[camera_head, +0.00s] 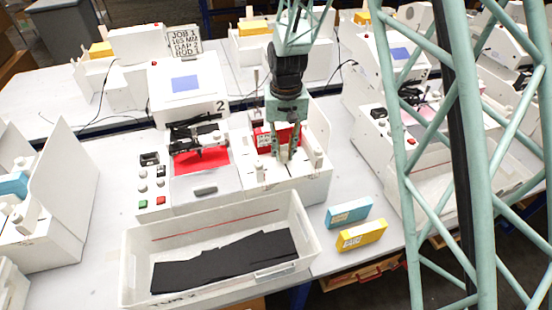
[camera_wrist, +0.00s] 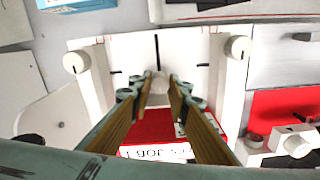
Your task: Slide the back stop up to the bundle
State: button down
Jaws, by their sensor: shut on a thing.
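The bundle (camera_wrist: 150,125) is a red block with a white "JOB 1" label, in the white tray of the right-hand unit. It also shows in the head view (camera_head: 263,138), partly behind my gripper. My gripper (camera_wrist: 159,88) points down into the tray, its fingertips close together on a small pale knob (camera_wrist: 158,80), seemingly the back stop's. The knob lies in line with a dark slot (camera_wrist: 157,50) in the tray floor. The fingers hide most of the stop and part of the bundle, so I cannot tell whether they touch. The gripper also shows in the head view (camera_head: 284,156).
White posts with round knobs (camera_wrist: 238,47) (camera_wrist: 77,62) flank the tray. The plotter with red paper (camera_head: 202,160) stands to the left. A white bin (camera_head: 305,225) with black sheets is in front. Blue (camera_head: 348,212) and yellow (camera_head: 362,235) boxes lie at the right.

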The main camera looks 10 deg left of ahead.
aim_at(284, 153)
jog(key=shift+w+a, duration=0.1)
jog(key=shift+w, duration=0.15)
jog(key=c, duration=2.5)
grip_release()
jog(key=shift+o, duration=0.2)
jog(key=shift+r, duration=0.1)
notch_tip(284, 153, up, 12)
jog(key=shift+c, duration=0.5)
